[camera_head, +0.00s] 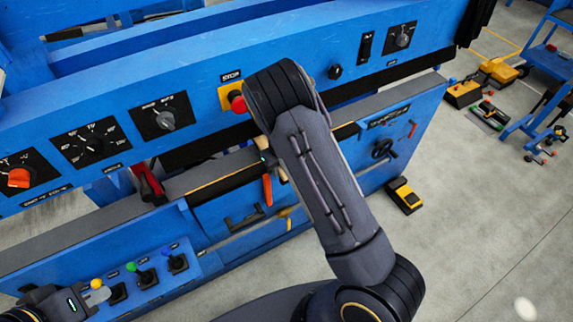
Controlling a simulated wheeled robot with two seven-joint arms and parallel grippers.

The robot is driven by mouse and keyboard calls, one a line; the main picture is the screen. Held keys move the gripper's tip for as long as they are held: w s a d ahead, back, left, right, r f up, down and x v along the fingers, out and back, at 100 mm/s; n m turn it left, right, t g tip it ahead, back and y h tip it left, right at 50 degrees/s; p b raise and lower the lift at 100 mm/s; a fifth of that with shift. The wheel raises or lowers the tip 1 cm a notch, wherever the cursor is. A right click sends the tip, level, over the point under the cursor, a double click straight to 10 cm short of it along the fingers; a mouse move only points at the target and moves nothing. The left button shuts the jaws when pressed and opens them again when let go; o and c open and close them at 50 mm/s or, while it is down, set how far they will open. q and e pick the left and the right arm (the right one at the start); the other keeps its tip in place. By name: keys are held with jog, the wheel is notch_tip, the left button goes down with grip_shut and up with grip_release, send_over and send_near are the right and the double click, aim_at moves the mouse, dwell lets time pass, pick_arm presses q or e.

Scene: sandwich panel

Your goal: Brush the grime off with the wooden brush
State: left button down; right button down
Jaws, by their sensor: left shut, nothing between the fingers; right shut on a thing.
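My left gripper (98,292) is low at the left, shut and empty, by the joystick box on the blue machine. My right arm rises through the middle and hides most of my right gripper (268,157). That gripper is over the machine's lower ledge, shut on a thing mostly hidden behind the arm. A small tan, wood-coloured piece, which looks like part of the wooden brush (282,175), shows just below it. I cannot make out the grime; part of the ledge (150,203) is covered by my arm.
The blue control panel (200,100) with knobs, a red stop button (237,102) and switches runs across the back. Joysticks (145,275) stand at lower left.

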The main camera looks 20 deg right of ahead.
jog(key=shift+a, duration=0.65)
jog(key=shift+s+a+p, duration=0.15)
jog(key=shift+a+p, duration=0.4)
jog(key=shift+a, duration=1.5)
jog(key=shift+s+a+p, duration=0.2)
jog(key=shift+a+p, duration=0.25)
jog(key=shift+a, duration=1.75)
